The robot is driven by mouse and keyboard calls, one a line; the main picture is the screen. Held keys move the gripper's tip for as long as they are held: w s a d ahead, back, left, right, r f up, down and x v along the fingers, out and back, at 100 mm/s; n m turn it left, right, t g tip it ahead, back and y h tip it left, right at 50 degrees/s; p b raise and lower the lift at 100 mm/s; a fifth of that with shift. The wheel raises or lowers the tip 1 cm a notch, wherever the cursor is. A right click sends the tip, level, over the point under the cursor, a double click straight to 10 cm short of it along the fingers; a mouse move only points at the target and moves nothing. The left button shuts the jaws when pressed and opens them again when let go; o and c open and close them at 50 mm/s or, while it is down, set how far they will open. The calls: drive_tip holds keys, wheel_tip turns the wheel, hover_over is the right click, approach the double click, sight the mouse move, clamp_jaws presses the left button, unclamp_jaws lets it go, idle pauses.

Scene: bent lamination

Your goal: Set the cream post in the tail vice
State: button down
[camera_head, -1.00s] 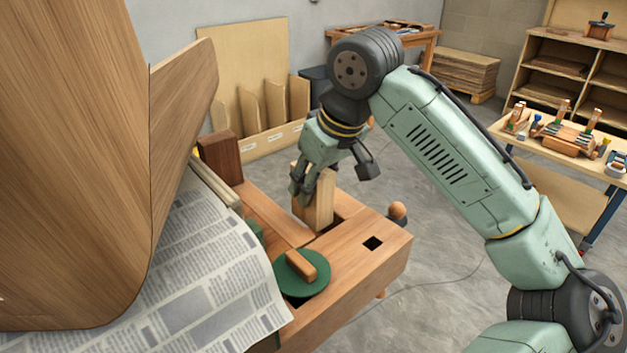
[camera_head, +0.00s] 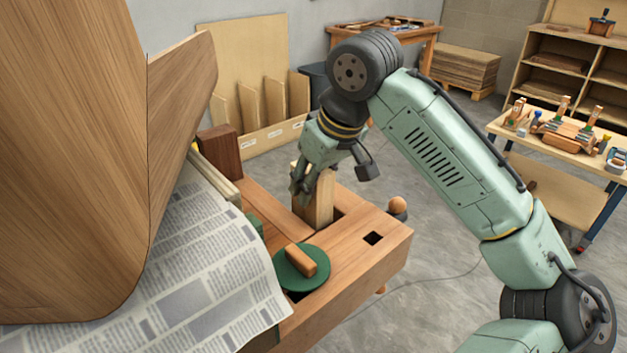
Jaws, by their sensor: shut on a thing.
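The cream post (camera_head: 318,203) is a pale upright wooden block at the tail vice (camera_head: 350,198), the opening near the right end of the wooden bench. My gripper (camera_head: 304,190) is above the bench end, with its fingers at the upper part of the post, shut on it. The post's lower end meets the vice opening; how deep it sits is hidden by the bench top. One dark gripper part (camera_head: 367,168) shows to the right of the post.
A green disc with a wooden handle (camera_head: 301,262) lies in front of the post. A dark brown block (camera_head: 221,152) stands at the bench's far left. Newspaper (camera_head: 205,270) and a large curved wooden panel (camera_head: 75,150) fill the left. A round knob (camera_head: 397,206) is at the right end.

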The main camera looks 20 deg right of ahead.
drive_tip(key=shift+f+b, duration=0.6)
drive_tip(key=shift+f, duration=1)
idle(0.8)
drive_tip(key=c, duration=1)
unclamp_jaws()
drive_tip(key=o, duration=0.4)
wheel_tip(320, 180, up, 8)
drive_tip(key=p, duration=0.7)
drive_tip(key=shift+r, duration=0.1)
drive_tip(key=shift+s, duration=0.1)
